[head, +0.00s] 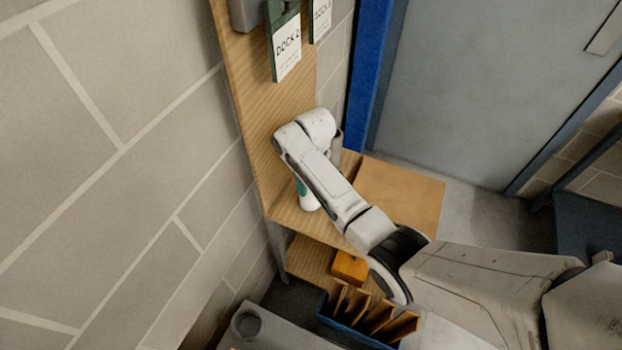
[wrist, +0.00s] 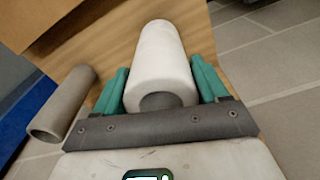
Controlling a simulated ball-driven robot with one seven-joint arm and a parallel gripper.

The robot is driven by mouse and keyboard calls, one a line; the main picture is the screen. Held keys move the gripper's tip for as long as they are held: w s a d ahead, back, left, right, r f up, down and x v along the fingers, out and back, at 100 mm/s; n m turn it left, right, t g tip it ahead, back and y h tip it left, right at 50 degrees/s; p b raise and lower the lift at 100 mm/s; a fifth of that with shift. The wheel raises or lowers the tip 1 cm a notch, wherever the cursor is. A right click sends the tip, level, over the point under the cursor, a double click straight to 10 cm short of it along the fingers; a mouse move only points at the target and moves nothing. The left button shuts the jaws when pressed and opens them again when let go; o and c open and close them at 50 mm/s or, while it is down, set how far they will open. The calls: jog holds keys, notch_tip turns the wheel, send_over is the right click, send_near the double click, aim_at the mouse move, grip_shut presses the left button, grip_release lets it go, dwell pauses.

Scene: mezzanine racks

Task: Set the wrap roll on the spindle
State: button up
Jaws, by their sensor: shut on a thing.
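The white wrap roll (wrist: 160,55) is between the two teal fingers of my gripper (wrist: 161,88) in the wrist view, with its grey core end facing the camera. In the head view a small part of the white roll (head: 310,203) shows below my wrist, beside a teal finger of my gripper (head: 300,187), over the wooden bench. The arm hides the rest of it. A grey hollow tube (wrist: 62,103) stands apart to the left of the roll in the wrist view. I cannot tell whether it is the spindle; no other spindle shows clearly.
Below are an orange box (head: 349,267) and a blue bin (head: 350,335) with brown cardboard pieces. Signs (head: 285,50) hang on the wooden back panel. A block wall (head: 90,150) closes the left; a grey door (head: 480,90) is behind.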

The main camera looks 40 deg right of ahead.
jog(key=shift+f+b, duration=0.3)
jog(key=shift+f, duration=0.15)
jog(key=o, duration=0.8)
jog(key=r+p, duration=0.1)
jog(key=r, duration=0.2)
jog(key=r+p, duration=0.1)
jog(key=r, duration=0.3)
jog(key=r+p, duration=0.1)
jog(key=r, duration=0.3)
jog(key=shift+s, duration=0.3)
jog(key=shift+f, duration=0.1)
dwell(0.4)
